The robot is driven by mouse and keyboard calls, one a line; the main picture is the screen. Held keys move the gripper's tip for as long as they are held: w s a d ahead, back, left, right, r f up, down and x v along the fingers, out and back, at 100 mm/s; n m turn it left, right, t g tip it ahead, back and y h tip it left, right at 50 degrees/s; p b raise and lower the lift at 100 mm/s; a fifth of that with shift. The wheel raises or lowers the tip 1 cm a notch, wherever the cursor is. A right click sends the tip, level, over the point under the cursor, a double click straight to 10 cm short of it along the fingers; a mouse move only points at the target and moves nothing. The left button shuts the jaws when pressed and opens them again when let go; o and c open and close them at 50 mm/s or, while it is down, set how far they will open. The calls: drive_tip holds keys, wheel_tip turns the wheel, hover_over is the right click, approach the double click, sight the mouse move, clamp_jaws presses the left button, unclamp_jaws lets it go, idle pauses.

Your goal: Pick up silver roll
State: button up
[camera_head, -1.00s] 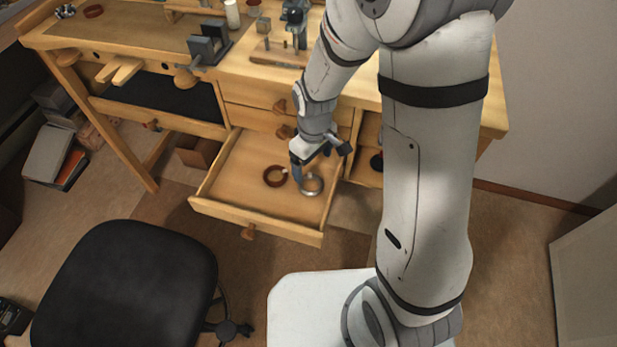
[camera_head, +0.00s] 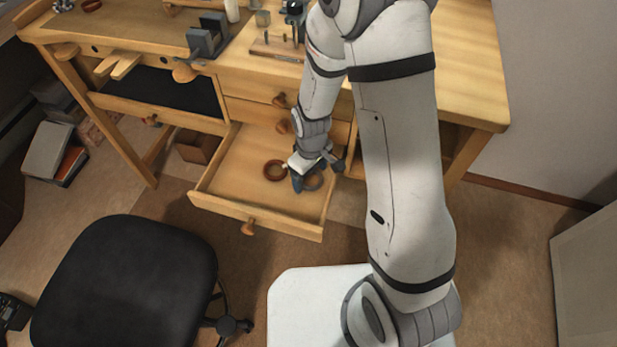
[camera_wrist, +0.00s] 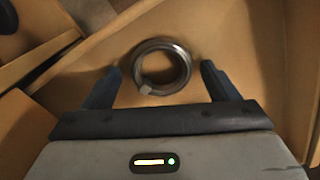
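The silver roll (camera_wrist: 181,68) is a grey metallic ring lying flat on the bottom of the open drawer (camera_head: 265,229). In the wrist view it lies between and slightly beyond my two fingertips. My gripper (camera_wrist: 164,78) is open, with one dark finger on each side of the roll and a gap on both sides. I cannot tell how far the fingertips are above the drawer bottom.
A black stool (camera_head: 125,285) is at the front left.

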drive_tip(key=c, duration=0.9)
drive_tip(key=shift+r, duration=0.15)
